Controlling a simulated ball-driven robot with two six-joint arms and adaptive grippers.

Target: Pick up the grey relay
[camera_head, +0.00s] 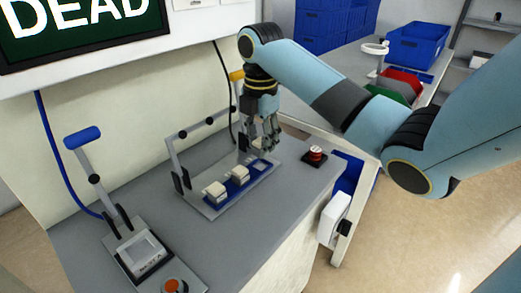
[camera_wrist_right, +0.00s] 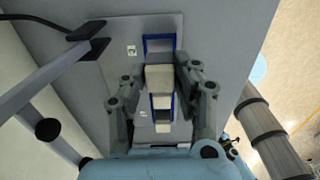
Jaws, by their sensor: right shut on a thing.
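My right gripper (camera_head: 267,146) points down above the far end of a grey plate (camera_head: 211,211) with a blue strip of sockets. In the right wrist view, its fingers (camera_wrist_right: 180,80) are shut on a pale grey block, the relay (camera_wrist_right: 159,76). In the head view the fingers mostly hide this relay. Two cream blocks sit in the strip, a near one (camera_head: 215,191) and a middle one (camera_head: 240,174). The far socket (camera_head: 261,166) looks empty below the gripper. I cannot tell the exact gap between relay and strip. My left gripper is not in view.
A lever with a blue handle (camera_head: 82,138) stands on a device at the left. A grey bar handle (camera_head: 203,126) rises behind the plate. A red button (camera_head: 315,154) stands right of it. Blue bins (camera_head: 418,45) are farther back.

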